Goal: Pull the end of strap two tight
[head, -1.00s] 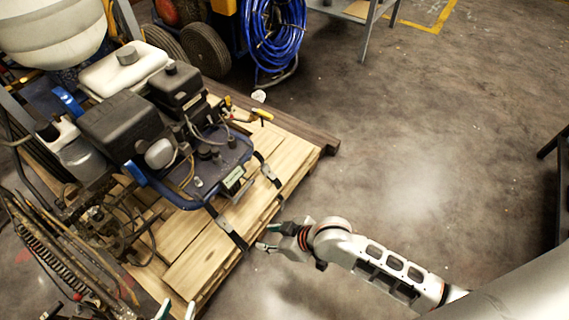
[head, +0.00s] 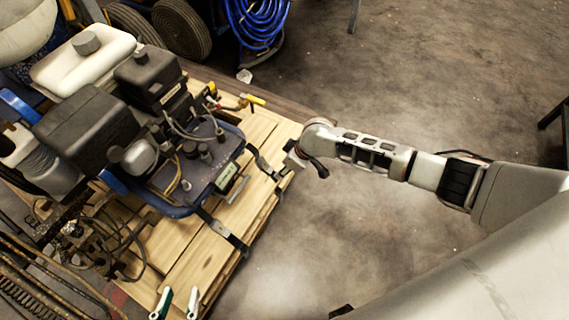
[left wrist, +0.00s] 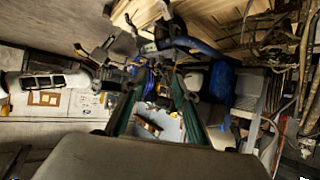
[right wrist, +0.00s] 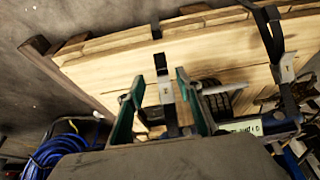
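Two dark straps with metal buckles run from the blue-framed machine (head: 185,180) over the pallet's edge: a near strap (head: 224,231) and a far strap (head: 263,165). I cannot tell which is numbered two. My right gripper (head: 289,161) is at the far strap's lower end, its fingers mostly hidden in the head view. In the right wrist view its green fingers (right wrist: 160,78) stand apart on either side of a strap with a buckle (right wrist: 164,88); contact is not clear. My left gripper (head: 178,303) is open at the bottom of the head view, apart from both straps; its spread fingers show in the left wrist view (left wrist: 155,78).
The wooden pallet (head: 205,262) carries the machine with its engine and white tank (head: 84,62). Hoses and rods (head: 45,275) crowd the lower left. A coiled blue hose (head: 255,22) stands behind. The floor (head: 400,95) right of the pallet is clear.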

